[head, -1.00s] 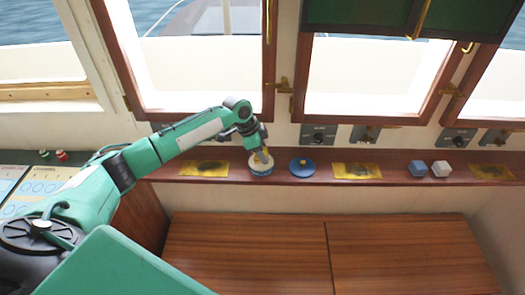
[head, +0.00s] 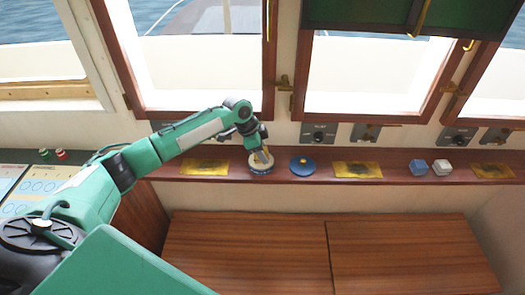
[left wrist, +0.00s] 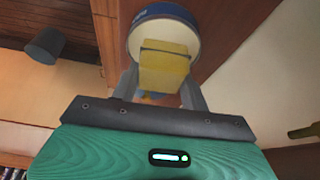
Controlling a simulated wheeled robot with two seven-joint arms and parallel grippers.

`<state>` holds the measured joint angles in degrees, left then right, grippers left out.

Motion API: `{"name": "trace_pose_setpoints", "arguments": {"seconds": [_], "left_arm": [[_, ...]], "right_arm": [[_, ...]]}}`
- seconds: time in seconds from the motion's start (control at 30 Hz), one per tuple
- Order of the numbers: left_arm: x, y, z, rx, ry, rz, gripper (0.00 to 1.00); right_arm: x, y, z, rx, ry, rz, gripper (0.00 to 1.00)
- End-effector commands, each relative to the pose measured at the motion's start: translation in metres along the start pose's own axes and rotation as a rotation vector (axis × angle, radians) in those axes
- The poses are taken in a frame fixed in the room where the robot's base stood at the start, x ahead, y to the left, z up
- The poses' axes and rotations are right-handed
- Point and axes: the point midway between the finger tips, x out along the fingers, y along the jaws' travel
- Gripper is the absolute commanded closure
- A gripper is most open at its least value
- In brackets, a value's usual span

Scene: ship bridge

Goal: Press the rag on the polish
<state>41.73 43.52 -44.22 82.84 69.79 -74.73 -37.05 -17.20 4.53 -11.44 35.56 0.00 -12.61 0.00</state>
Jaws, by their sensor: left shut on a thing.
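The polish (head: 261,168) is a round, open tin with a blue side and a pale top, standing on the wooden shelf. My left gripper (head: 262,154) is right over it, pointing down. It is shut on a yellow rag (left wrist: 165,70), a small block between the fingers in the left wrist view. The rag overlaps the pale face of the polish tin (left wrist: 150,33) there and appears to meet it; exact contact is hard to tell. My right gripper is out of view.
A blue block (head: 417,167) and a white block (head: 442,168) stand further right. Windows and wall switches (head: 319,136) are behind.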

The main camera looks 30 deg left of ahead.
Motion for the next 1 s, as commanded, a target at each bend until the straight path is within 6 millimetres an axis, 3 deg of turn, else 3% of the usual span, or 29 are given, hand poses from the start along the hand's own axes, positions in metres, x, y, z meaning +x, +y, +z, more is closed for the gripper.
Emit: {"name": "trace_pose_setpoints", "arguments": {"seconds": [1.0], "left_arm": [[0.0066,0.0,0.0026,0.0,0.0,0.0,0.73]], "right_arm": [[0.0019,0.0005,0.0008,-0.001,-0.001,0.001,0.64]]}}
